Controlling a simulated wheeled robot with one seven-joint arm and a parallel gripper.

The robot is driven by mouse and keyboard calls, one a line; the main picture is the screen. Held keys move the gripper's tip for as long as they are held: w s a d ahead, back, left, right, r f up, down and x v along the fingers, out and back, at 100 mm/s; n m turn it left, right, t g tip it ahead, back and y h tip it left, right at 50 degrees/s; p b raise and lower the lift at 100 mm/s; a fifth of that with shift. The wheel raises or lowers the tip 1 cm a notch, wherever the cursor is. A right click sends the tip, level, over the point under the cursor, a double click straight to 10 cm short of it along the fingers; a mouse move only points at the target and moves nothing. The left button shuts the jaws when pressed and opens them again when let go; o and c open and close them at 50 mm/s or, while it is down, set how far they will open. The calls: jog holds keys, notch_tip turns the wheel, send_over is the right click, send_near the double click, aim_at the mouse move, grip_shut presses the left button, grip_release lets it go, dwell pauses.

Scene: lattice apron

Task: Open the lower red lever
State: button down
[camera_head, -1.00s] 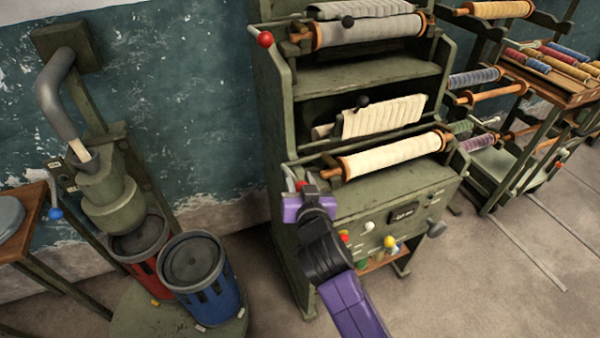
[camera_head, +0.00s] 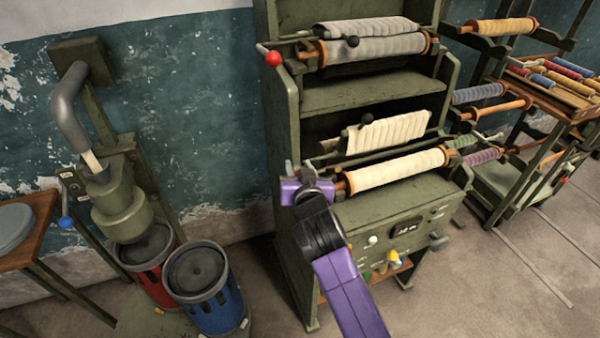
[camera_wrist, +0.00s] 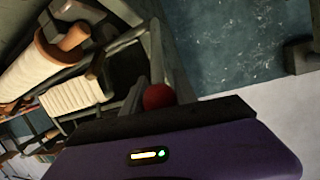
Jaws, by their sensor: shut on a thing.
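The lower red lever's round red knob (camera_wrist: 158,97) shows in the wrist view at the dark edge of my gripper (camera_wrist: 158,108), with a grey bar behind it. My purple and black gripper (camera_head: 299,171) is at the left side of the green machine (camera_head: 350,215), beside the lower cream roll (camera_head: 395,170). It is shut on the lower red lever. In the head view my gripper hides the lower knob. The upper red lever's knob (camera_head: 273,59) is in plain view above, at the machine's upper left, apart from my gripper.
A rack with coloured rolls (camera_head: 480,95) stands to the right. The wall beside the machine's left side is clear.

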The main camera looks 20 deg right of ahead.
jog(key=shift+a+f, duration=0.25)
jog(key=shift+f, duration=0.2)
dwell(0.6)
jog(key=c, duration=1)
grip_release()
jog(key=shift+d+r, duration=0.1)
jog(key=shift+r, duration=0.05)
jog(key=b+v, duration=0.1)
jog(key=v, duration=0.6)
jog(key=shift+s, duration=0.35)
